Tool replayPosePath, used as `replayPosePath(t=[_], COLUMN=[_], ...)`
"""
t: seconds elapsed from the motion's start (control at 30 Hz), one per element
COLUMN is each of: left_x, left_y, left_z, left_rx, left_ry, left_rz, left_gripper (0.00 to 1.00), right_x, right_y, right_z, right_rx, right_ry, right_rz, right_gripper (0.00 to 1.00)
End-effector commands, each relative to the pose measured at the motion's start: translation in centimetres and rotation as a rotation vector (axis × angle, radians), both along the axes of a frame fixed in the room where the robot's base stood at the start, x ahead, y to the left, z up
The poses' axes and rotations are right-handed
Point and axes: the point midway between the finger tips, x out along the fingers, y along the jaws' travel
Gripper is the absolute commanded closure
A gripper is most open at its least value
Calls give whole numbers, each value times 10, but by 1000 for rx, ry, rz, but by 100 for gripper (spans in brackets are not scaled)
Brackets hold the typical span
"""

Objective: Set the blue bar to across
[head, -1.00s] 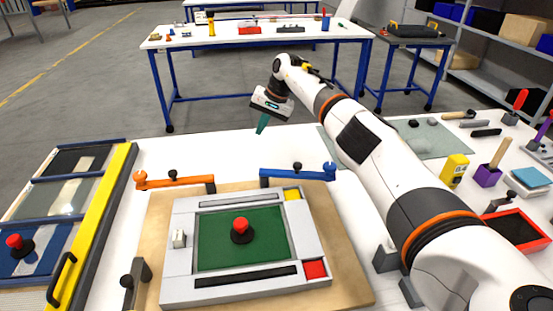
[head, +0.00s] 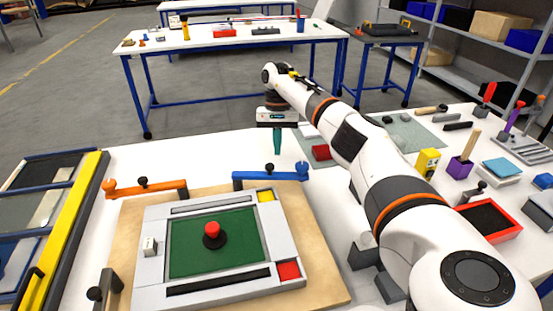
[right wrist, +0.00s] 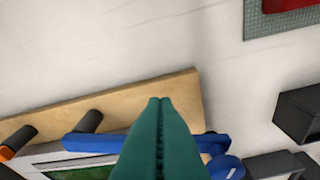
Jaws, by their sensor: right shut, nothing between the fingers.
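The blue bar (head: 268,175) lies along the far edge of the white-grey fixture frame, with a black knob on top and a rounded blue end at its right. In the right wrist view the blue bar (right wrist: 90,142) runs behind my fingers, and its rounded end (right wrist: 226,166) shows to their right. My right gripper (head: 277,152) points down just beyond the bar, with its teal fingers together and empty. It fills the lower middle of the right wrist view (right wrist: 158,125). I cannot tell whether the fingers touch the bar. My left gripper is out of view.
An orange bar (head: 150,188) lies left of the blue one. The frame (head: 152,291) sits on a wooden board (head: 322,270) and holds a green panel with a red knob. Dark blocks (head: 365,255) stand at right. A yellow-railed rack (head: 65,235) stands at left.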

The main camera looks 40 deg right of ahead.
Motion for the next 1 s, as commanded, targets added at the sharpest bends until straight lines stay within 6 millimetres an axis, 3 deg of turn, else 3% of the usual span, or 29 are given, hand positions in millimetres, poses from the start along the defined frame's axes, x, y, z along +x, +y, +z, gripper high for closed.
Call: replayPosePath(t=[0.1,0.53,1.0], left_x=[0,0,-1], left_y=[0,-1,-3], left_z=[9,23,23], left_rx=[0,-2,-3], left_ry=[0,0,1], left_rz=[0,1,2], left_gripper=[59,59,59], right_x=[-6,-30,-32], right_y=[5,28,31], right_z=[-20,-18,-19], right_rx=[0,1,1], right_ry=[1,-1,-2], right_rz=[2,1,0], right_gripper=[100,100,100])
